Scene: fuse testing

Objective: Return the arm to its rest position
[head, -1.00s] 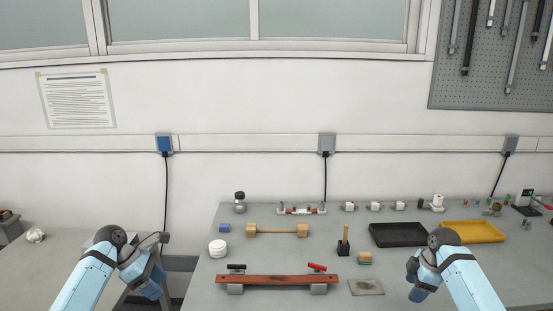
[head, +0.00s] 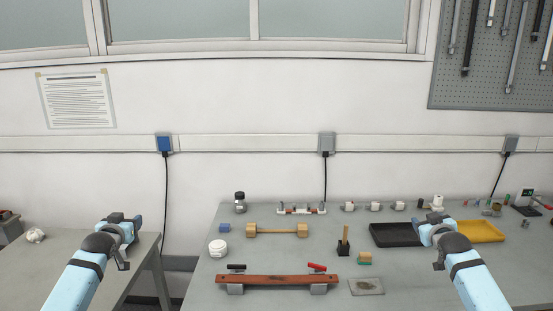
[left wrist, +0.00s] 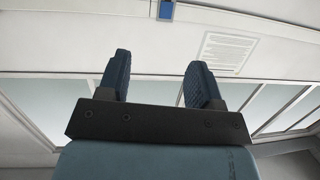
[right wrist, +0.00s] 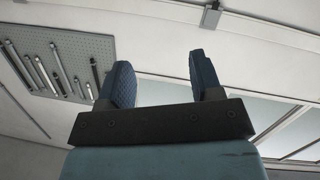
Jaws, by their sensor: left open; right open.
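My right gripper (head: 428,226) is raised in front of the black tray and the yellow tray. In the right wrist view its fingers (right wrist: 160,82) are apart and empty. Both wrist cameras look up toward the wall and windows. Neither gripper touches anything that I can see.
The bench (head: 205,285) holds a brown bar on grey supports (head: 277,281), a wooden dumbbell-shaped piece (head: 277,230), a white jar (head: 218,248), a black tray (head: 391,236), a yellow tray (head: 482,230) and a grey plate (head: 366,287). Small parts line the back. The left table (head: 35,270) is mostly clear.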

